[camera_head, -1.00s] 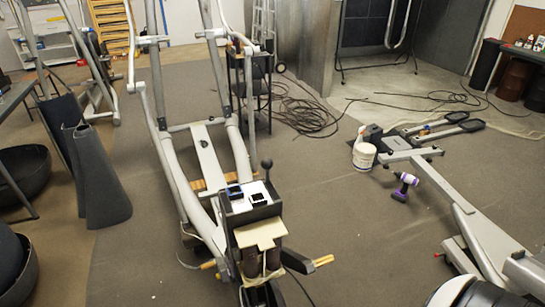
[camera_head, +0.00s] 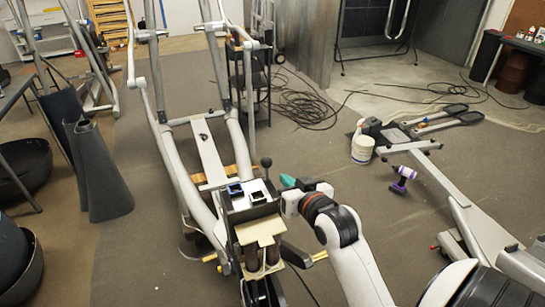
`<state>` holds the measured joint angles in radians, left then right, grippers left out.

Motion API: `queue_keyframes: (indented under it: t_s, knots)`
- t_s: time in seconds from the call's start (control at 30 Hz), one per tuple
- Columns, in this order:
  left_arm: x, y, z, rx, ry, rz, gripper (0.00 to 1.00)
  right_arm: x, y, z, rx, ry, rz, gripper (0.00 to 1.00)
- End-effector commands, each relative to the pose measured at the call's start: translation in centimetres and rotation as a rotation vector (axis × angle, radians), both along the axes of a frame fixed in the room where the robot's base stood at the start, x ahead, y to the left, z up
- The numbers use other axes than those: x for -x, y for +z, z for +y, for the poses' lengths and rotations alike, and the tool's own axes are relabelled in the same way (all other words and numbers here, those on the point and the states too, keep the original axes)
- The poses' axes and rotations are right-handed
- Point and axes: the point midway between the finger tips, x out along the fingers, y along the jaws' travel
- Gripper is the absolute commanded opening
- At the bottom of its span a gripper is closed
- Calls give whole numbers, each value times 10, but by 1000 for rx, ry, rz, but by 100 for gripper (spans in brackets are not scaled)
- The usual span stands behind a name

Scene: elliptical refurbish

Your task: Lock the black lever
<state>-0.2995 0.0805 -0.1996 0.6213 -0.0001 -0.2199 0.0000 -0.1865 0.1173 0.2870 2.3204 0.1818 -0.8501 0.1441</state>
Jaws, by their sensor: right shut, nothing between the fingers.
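The black lever (camera_head: 266,163) stands up with its round knob at the back right corner of a small box-like unit (camera_head: 239,207) on the elliptical machine. It looks roughly upright. My right gripper (camera_head: 287,181) is just right of the unit and a little below and to the right of the lever's knob in the picture. Its green-tipped fingers point left towards the lever, are shut and hold nothing. A small gap shows between the fingertips and the lever. My left gripper is not in view.
The elliptical's grey rails (camera_head: 180,170) rise behind the unit. Black cables (camera_head: 305,110) lie behind. Carpet between is clear.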

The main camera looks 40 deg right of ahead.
Motion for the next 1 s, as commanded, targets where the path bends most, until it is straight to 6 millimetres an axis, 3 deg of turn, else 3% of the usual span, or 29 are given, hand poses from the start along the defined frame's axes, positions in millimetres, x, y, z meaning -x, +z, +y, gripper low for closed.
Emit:
queue_keyframes:
  t_s: [0.03, 0.13, 0.57, 0.77, 1.0]
  knots:
    - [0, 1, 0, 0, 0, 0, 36, -3, 18, -8, -4, -17, -56, 0]
    - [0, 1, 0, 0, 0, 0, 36, -5, 36, -16, -11, -35, -121, 0]
    - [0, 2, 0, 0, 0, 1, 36, -9, 39, -19, -12, -38, -133, 0]
    - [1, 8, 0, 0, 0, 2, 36, -37, 37, -24, -11, -38, -132, 0]
    - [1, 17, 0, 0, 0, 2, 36, -88, 30, -34, -12, -38, -131, 0]
